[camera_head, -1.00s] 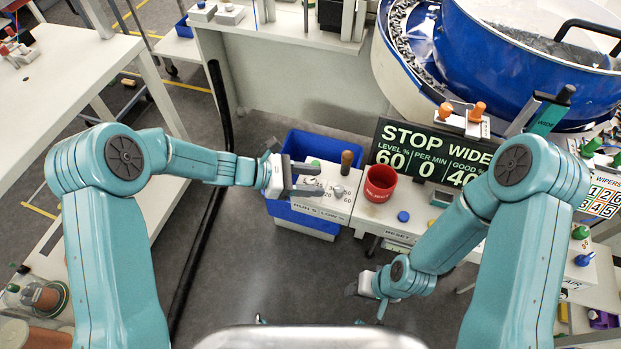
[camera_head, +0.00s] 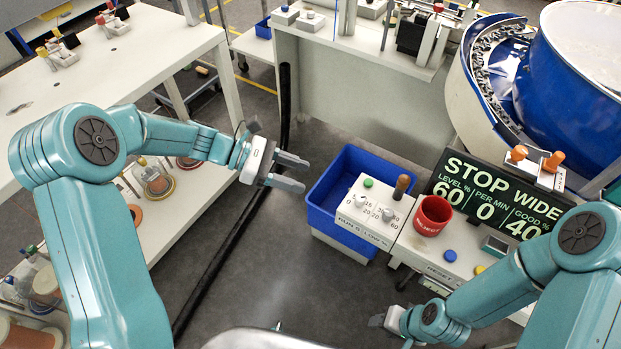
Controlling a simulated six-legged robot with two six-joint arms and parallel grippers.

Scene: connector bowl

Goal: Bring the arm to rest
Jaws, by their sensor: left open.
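My left arm comes in from the left, bent at the elbow. Its gripper (camera_head: 298,173) is open and empty, with its two dark fingers pointing right. It hangs over the grey floor, to the left of the blue bin and apart from the control box. My right arm comes in from the lower right and folds inward. Its gripper (camera_head: 380,320) is low near the bottom of the picture, partly cut off by its own arm; its jaws are too hidden to read.
A control box (camera_head: 347,215) with knobs stands before a blue bin (camera_head: 323,187). Beside it are a red cup (camera_head: 433,215) and a display (camera_head: 478,176) reading STOP WIDE. A blue bowl feeder (camera_head: 575,85) is at the upper right. A white table (camera_head: 150,60) is at the left. Floor between is clear.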

